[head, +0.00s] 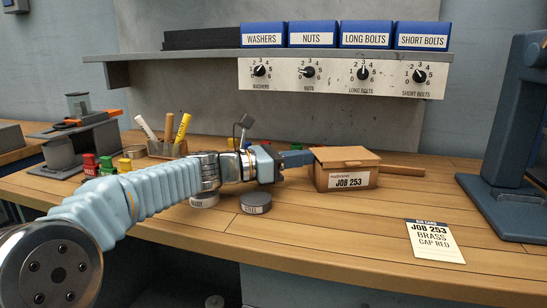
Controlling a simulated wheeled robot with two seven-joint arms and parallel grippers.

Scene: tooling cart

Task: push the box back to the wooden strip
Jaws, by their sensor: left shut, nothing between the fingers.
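The box (345,179) is brown with a lid and a white "JOB 253" label, and it stands upright on the wooden bench. A wooden strip (403,172) lies on the bench at the box's right; its left part is hidden behind the box. I cannot tell how wide the gap between them is. My left gripper (299,158) is shut and empty at the upper left side of the box. Its fingertips are close to the lid's left edge; I cannot tell whether they touch. My right gripper is not in view.
Two dark round tins (255,203) stand in front of my left wrist. A pen holder (166,149) and small coloured jars stand at the left. A job card (435,241) lies at the front right. A blue machine (508,150) stands at the right. Bench between card and box is clear.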

